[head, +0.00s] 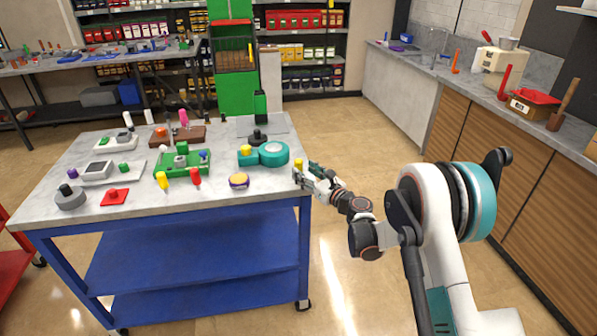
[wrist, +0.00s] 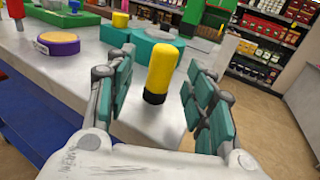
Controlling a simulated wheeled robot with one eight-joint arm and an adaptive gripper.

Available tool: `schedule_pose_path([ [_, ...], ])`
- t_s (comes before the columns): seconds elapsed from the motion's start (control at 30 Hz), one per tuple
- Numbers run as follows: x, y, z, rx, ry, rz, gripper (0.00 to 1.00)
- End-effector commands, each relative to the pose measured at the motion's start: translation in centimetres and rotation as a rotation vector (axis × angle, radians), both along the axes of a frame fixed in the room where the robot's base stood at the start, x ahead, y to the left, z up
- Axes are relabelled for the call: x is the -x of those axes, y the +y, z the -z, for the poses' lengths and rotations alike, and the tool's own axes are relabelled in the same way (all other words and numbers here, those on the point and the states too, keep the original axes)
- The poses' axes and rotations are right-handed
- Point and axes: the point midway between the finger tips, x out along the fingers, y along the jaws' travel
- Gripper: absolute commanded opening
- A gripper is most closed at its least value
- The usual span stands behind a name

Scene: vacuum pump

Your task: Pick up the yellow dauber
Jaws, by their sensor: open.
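The yellow dauber (wrist: 162,70) is a yellow cylinder with a black lower end. It stands upright near the right edge of the table top in the wrist view. In the head view the yellow dauber (head: 298,165) shows small at the table's right edge, beside my gripper (head: 310,177). In the wrist view my gripper (wrist: 160,95) is open, with one teal-padded finger on each side of the dauber. The dauber stands between the fingers or just beyond them; I see no clear contact.
The table (head: 130,210) has a light top and blue frame. A teal round device (head: 272,153) stands behind the dauber, and a purple-and-yellow disc (head: 238,181) lies to its left. More tools and a green board (head: 183,163) fill the left.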

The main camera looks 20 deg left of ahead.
Motion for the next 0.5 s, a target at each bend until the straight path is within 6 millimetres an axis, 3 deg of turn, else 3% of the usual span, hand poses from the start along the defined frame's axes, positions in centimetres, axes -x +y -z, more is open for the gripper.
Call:
schedule_pose_path([
  [0.3, -2.5, 3.4, 0.4, 0.001, -0.001, -0.001, 0.49],
  [0.5, -3.0, 4.0, 0.2, 0.001, -0.001, 0.001, 0.49],
])
